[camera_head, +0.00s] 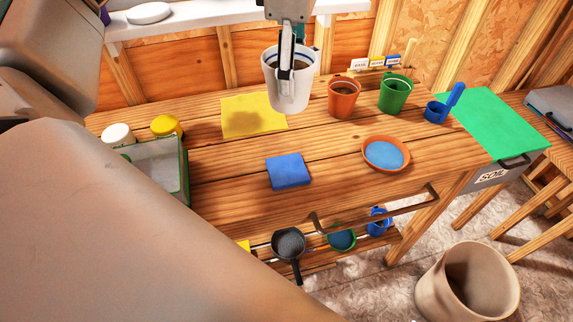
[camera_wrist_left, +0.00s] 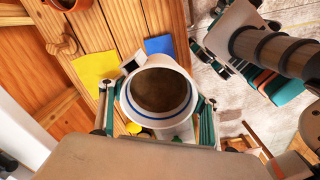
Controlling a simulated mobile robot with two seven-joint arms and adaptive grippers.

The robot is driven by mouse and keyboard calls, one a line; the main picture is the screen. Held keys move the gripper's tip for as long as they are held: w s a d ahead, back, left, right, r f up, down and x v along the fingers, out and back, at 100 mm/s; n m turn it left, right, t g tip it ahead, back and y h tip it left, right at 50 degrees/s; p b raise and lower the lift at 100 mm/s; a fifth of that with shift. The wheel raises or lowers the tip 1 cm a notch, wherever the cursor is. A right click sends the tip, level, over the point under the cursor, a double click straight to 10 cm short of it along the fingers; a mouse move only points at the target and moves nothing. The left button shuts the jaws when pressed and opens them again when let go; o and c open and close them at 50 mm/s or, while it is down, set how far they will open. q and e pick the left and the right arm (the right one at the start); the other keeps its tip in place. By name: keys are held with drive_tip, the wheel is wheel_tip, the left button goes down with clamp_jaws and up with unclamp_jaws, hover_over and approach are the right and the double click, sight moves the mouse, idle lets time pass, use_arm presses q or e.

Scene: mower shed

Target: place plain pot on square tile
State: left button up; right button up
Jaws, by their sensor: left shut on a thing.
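The plain pot (camera_head: 289,82) is white with a dark rim band and dark soil inside. My left gripper (camera_head: 287,68) is shut on its wall, one finger outside the near side, and holds it upright above the back of the bench. In the left wrist view the pot (camera_wrist_left: 159,92) hangs between the fingers. The square tile (camera_head: 289,171) is blue and lies flat and bare near the bench's front edge, below the pot in the head view. It also shows in the left wrist view (camera_wrist_left: 159,45). My right gripper cannot be made out clearly.
A yellow cloth (camera_head: 252,115) with a dark patch lies behind the tile. An orange pot (camera_head: 343,98), a green pot (camera_head: 396,94) and a blue scoop (camera_head: 444,105) stand right. An orange saucer (camera_head: 367,159) is right of the tile. A green-edged tray (camera_head: 183,172) stands left.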

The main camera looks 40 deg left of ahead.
use_arm(q)
drive_tip(key=shift+s+a+r+n, duration=0.1)
drive_tip(key=shift+n, duration=0.2)
drive_tip(key=shift+f, duration=0.25)
drive_tip(key=shift+f+b, duration=0.9)
drive_tip(key=shift+f, duration=8.75)
drive_tip(key=shift+f, duration=0.15)
drive_tip(key=o, duration=1.2)
drive_tip(key=shift+o, duration=0.2)
